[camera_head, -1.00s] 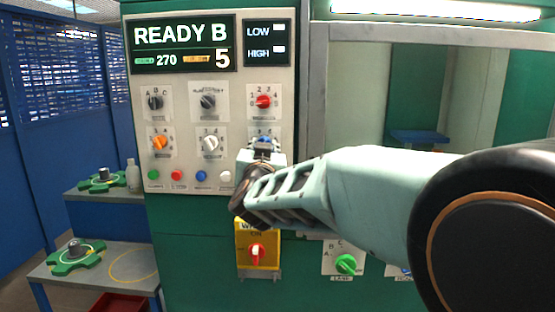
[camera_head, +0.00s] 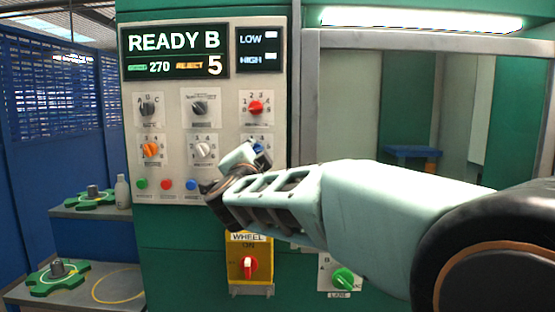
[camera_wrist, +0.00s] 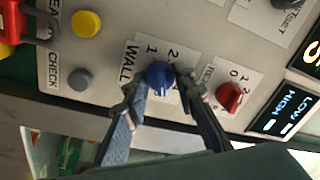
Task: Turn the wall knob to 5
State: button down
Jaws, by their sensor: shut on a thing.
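The wall knob (camera_wrist: 159,74) is blue and sits on a white plate marked WALL (camera_wrist: 128,62), with the digits 1 and 2 readable beside it in the wrist view. In the head view the blue knob (camera_head: 258,147) shows only in part behind my gripper (camera_head: 249,152). In the wrist view the two fingers of my gripper (camera_wrist: 160,88) stand on either side of the knob, shut on it. The knob's pointer and its other digits are too hidden to read its setting.
A red knob (camera_head: 256,107) is just above, and a white knob (camera_head: 203,150) is to the left. The display (camera_head: 175,52) reads READY B, 270, REJECT and 5. A yellow WHEEL switch (camera_head: 249,262) and a green LANE knob (camera_head: 343,278) are below.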

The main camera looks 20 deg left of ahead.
jog(key=shift+m, duration=0.7)
jog(key=c, duration=1.6)
grip_release()
jog(key=shift+s, duration=0.1)
jog(key=v, duration=0.7)
jog(key=shift+s, duration=0.15)
